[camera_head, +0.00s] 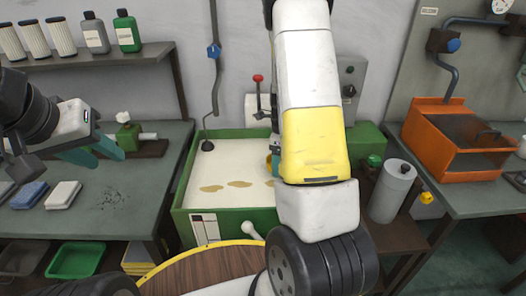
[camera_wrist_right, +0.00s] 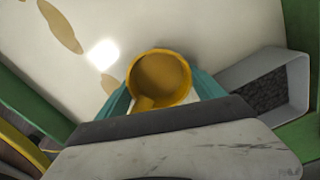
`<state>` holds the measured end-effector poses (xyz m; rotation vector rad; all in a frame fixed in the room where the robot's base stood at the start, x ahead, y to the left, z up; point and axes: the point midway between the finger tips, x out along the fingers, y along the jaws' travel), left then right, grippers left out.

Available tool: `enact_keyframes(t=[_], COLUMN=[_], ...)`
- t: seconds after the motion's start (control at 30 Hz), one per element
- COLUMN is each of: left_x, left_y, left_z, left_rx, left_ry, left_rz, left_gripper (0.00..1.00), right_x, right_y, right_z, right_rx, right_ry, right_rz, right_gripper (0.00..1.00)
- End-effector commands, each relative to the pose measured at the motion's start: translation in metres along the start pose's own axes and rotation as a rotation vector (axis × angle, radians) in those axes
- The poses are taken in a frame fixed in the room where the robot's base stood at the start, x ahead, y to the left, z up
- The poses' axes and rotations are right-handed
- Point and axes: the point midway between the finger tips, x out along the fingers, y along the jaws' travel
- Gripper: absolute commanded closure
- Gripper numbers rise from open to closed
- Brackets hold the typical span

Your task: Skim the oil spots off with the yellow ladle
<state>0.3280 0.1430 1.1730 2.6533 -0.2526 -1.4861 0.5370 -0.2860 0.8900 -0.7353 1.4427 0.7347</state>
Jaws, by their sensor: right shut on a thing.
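The green tank (camera_head: 181,222) holds pale, milky liquid (camera_head: 225,160). Several brown oil spots (camera_head: 240,184) float in a row on it. In the right wrist view, one large oil spot (camera_wrist_right: 60,27) lies at upper left and a smaller one (camera_wrist_right: 108,84) is left of the ladle. My right gripper (camera_wrist_right: 160,92) is shut on the yellow ladle (camera_wrist_right: 160,78), its round bowl over the pale liquid. In the head view my right arm hides most of that gripper and the ladle. My left gripper (camera_head: 103,154) is open and empty above the left bench.
A grey bin with dark grains (camera_wrist_right: 268,88) sits beside the tank in the right wrist view. Cloths (camera_head: 63,195) and a green tray (camera_head: 77,260) are at left. A grey canister (camera_head: 391,190) and an orange box (camera_head: 448,140) stand at right.

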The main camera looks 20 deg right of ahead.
Motion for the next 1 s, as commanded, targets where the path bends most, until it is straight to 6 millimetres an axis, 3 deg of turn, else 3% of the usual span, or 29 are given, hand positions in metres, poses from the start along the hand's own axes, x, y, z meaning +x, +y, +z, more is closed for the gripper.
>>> enact_keyframes(t=[1.0], left_x=[0.0], left_y=[0.0], left_z=[0.0], left_rx=[0.0], left_ry=[0.0], left_rz=[0.0], left_gripper=[0.64], right_x=[-0.072], right_y=[0.0], right_z=[0.001], right_rx=[0.0], right_ry=[-0.001], right_rz=[-0.001], right_gripper=[0.54])
